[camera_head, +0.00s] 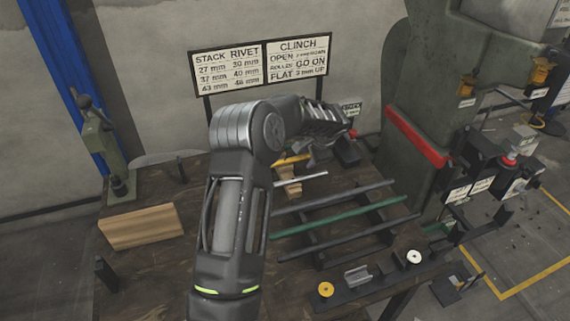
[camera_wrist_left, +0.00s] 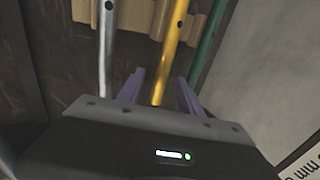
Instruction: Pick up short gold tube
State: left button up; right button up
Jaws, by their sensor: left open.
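The short gold tube (camera_head: 289,161) lies near the back of the workbench in the head view, partly hidden by my left arm. In the left wrist view the gold tube (camera_wrist_left: 172,45) runs between the two purple fingers of my left gripper (camera_wrist_left: 160,90). The fingers are open, with visible space on both sides of the tube. In the head view my left gripper (camera_head: 312,154) is down near the tube, its fingertips hard to make out. My right gripper does not show.
A silver tube (camera_wrist_left: 106,45) lies left of the gold one and a green tube (camera_wrist_left: 208,48) right of it in the left wrist view. Longer dark and green tubes (camera_head: 340,217) lie on a rack in front. A wooden block (camera_head: 141,226) sits at left; the green press (camera_head: 420,100) stands at right.

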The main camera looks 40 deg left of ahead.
pick_arm(q)
jog(key=shift+w+a+f, duration=0.2)
jog(key=shift+a+f, duration=0.05)
jog(key=shift+f, duration=0.25)
jog(key=shift+c, duration=0.4)
grip_shut()
